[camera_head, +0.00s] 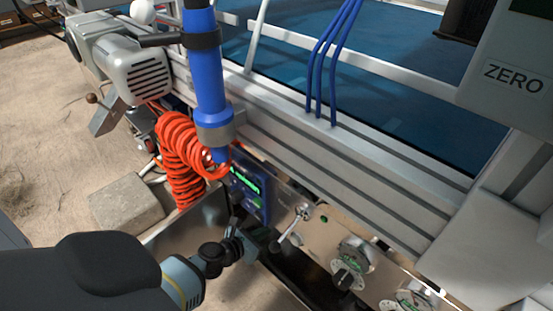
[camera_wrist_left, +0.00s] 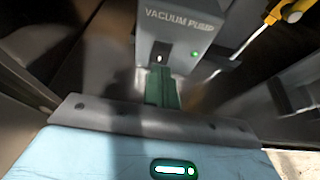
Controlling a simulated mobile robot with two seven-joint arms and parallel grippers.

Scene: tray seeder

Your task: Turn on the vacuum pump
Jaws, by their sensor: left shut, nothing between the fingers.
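The vacuum pump switch box (camera_wrist_left: 180,32) is grey and labelled "VACUUM PUMP" in the left wrist view. A small switch (camera_wrist_left: 160,58) sits low on its front face, and a green lamp (camera_wrist_left: 195,54) to the right of it is lit. My left gripper (camera_wrist_left: 162,76) is shut and empty, its fingertips right at or just below the switch; I cannot tell whether they touch it. In the head view my left gripper (camera_head: 240,231) reaches in from the lower left to the front panel, where the box is hard to make out.
A blue unit with a green display (camera_head: 247,185) is just behind the gripper. Orange coiled hose (camera_head: 180,150) hangs to the left. A lever (camera_head: 290,228) and round dials (camera_head: 355,254) are on the panel to the right. A yellow-handled tool (camera_wrist_left: 288,12) shows in the wrist view.

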